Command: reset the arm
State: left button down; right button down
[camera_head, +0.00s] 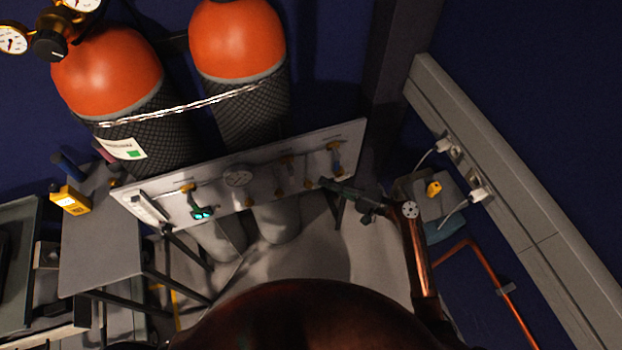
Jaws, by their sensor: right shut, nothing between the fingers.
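My right arm (418,255), copper and dark, comes up from the lower right. My right gripper (326,184) is shut and empty, pointing left. In the picture its tips lie over the lower right part of the grey valve panel (215,218); I cannot tell whether they touch it. My left gripper is not in view.
Two orange-topped gas cylinders (238,38) stand behind the panel, with a chain (185,110) across them. A grey table (100,245) stands at left with a yellow meter (70,199). At right are a wall duct with plugs (520,210) and a copper pipe (505,300).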

jog(key=v, duration=0.6)
jog(key=shift+a, duration=0.1)
jog(key=d+f+m+t+h, duration=0.1)
jog(key=d+f+h, duration=0.2)
jog(key=f, duration=0.7)
jog(key=d+f+m+h, duration=0.2)
jog(key=d+f, duration=0.1)
jog(key=f, duration=0.6)
jog(key=s+d+f+h, duration=0.2)
jog(key=s+d+f, duration=0.15)
jog(key=f, duration=0.35)
jog(key=s+d+f+g+h+p, duration=0.1)
jog(key=s+d+f+h, duration=0.1)
jog(key=s+d+f, duration=0.3)
jog(key=s+d+f+h, duration=0.1)
jog(key=s+f, duration=0.2)
jog(key=f, duration=0.5)
jog(key=s+d+f+n+g+h, duration=0.25)
jog(key=s+f, duration=0.35)
jog(key=s, duration=0.4)
jog(key=s+d+f+n+g+h+p, duration=0.15)
jog(key=s+d+f, duration=0.3)
jog(key=s, duration=0.55)
jog(key=s+d+f+n+g+h, duration=0.1)
jog(key=s+d+f+h, duration=0.15)
jog(key=s+f, duration=0.55)
jog(key=s+d+n+g, duration=0.1)
jog(key=s+n, duration=0.3)
jog(key=s, duration=1.3)
jog(key=shift+d, duration=0.25)
